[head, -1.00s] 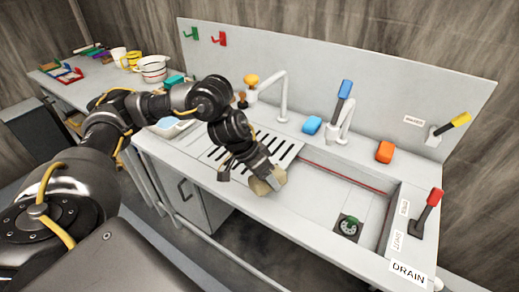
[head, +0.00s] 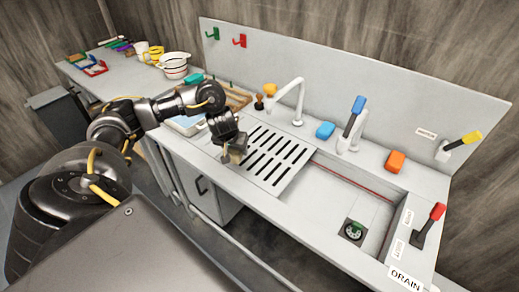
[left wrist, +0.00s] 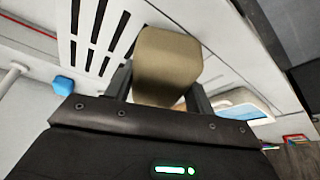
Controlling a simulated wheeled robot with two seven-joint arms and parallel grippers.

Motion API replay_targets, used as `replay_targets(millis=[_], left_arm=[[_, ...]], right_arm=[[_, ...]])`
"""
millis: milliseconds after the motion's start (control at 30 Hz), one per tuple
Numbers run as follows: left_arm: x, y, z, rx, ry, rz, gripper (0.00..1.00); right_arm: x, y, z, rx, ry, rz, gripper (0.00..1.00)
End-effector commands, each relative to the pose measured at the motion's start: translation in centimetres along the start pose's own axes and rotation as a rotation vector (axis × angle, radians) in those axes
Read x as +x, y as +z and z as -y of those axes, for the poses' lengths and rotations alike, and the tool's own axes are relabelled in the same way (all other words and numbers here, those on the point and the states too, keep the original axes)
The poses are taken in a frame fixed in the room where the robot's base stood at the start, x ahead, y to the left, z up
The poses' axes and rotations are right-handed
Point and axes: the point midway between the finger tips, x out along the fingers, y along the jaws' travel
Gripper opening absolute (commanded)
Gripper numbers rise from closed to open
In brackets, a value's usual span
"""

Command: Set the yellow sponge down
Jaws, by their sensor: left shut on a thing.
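The yellow sponge (left wrist: 168,66), a dull tan-yellow block in this light, is held between the two fingers of my left gripper (left wrist: 160,88). In the head view my left gripper (head: 231,146) is at the left end of the slotted drainboard, near the counter's front edge, and the sponge (head: 237,157) shows below the fingers. The wrist view shows the drainboard slots beyond the sponge. I cannot tell whether the sponge touches the surface. My right gripper is not in view.
The slotted drainboard (head: 295,147) lies left of the sink basin (head: 335,195). A blue sponge (head: 325,130) and an orange sponge (head: 396,161) lie behind the basin near the faucet (head: 292,100). A light-blue tray (head: 188,124) is left of my gripper. The drainboard is bare.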

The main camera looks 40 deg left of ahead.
Motion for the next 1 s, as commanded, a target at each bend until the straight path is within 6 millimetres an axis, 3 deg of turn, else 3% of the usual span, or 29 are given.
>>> replay_targets(millis=[167, 300, 400, 700, 867, 1000], left_arm=[[4.0, -2.7, -3.0, -0.004, 0.005, 0.004, 0.36], [7.6, -3.1, -4.0, -0.003, 0.004, 0.003, 0.36], [9.0, -3.5, -4.6, -0.001, 0.004, 0.004, 0.36], [9.8, -4.2, -5.1, 0.001, 0.002, -0.001, 0.36], [12.1, -3.5, -5.4, 0.002, 0.002, 0.005, 0.36], [13.0, -3.2, -5.3, 0.001, 0.001, 0.002, 0.36]], right_arm=[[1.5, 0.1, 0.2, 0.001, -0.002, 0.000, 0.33], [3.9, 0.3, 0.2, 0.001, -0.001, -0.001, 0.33], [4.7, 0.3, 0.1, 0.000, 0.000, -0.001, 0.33], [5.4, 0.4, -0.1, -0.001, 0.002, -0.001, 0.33], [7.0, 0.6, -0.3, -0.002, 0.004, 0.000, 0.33], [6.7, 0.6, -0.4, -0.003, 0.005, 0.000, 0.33]])
